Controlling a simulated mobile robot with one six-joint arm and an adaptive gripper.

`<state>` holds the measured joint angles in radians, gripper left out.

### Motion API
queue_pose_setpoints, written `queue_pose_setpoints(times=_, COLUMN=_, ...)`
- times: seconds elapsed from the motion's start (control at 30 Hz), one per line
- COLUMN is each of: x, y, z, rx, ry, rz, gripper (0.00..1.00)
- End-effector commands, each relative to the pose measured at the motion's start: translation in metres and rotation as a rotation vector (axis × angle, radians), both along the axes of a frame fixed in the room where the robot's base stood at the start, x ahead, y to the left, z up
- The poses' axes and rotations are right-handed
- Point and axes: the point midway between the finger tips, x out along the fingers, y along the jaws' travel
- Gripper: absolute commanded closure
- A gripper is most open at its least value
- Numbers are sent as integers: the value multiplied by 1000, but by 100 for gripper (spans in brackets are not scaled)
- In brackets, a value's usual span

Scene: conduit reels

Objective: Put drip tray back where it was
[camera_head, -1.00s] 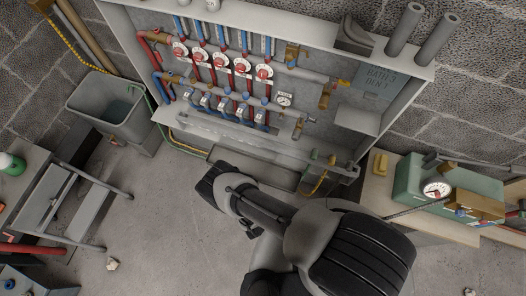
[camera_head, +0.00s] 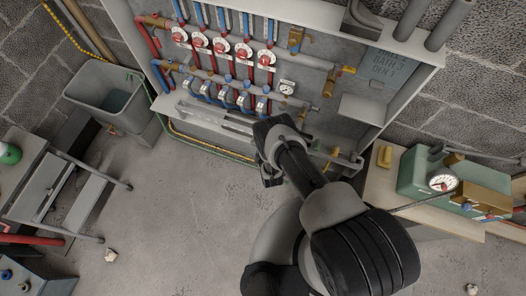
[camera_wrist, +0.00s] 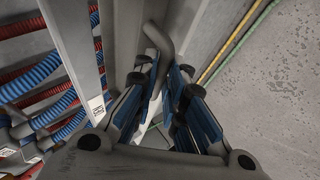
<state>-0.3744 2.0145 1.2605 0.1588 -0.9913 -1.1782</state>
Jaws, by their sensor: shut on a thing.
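My gripper (camera_wrist: 160,95) is closed around a curved grey rod-like part (camera_wrist: 157,42) in the wrist view. This part seems to belong to the grey drip tray, but most of the tray is hidden or hard to tell from the cabinet's grey edges. In the head view my gripper (camera_head: 270,165) is at the lower front of the pipe cabinet (camera_head: 165,110), right of its middle. My wrist and arm cover that part of the cabinet's lower edge.
Red and blue pipes with red-centred gauges (camera_head: 221,47) fill the cabinet. A grey bin (camera_head: 105,100) stands at its left. A bench (camera_head: 385,205) with a green case (camera_head: 420,180) is at the right. A folding step (camera_head: 75,190) stands at left. The middle floor is clear.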

Motion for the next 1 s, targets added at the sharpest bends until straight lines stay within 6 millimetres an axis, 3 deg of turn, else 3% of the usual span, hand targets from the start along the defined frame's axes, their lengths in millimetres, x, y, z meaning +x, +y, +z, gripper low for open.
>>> queue_pose_setpoints(times=0.27, x=0, y=0, z=-36, rx=1, ry=-1, rz=-1, gripper=100)
queue_pose_setpoints(times=0.53, x=8, y=-2, z=-37, rx=0, ry=1, rz=-1, gripper=100)
queue_pose_setpoints(times=0.57, x=7, y=-3, z=-37, rx=0, ry=3, rz=-1, gripper=88)
queue_pose_setpoints(times=0.6, x=7, y=-3, z=-37, rx=0, ry=3, rz=-1, gripper=85)
queue_pose_setpoints(times=0.83, x=7, y=-3, z=-37, rx=0, ry=3, rz=-1, gripper=70)
queue_pose_setpoints(times=1.0, x=7, y=-3, z=-37, rx=0, ry=3, rz=-1, gripper=69)
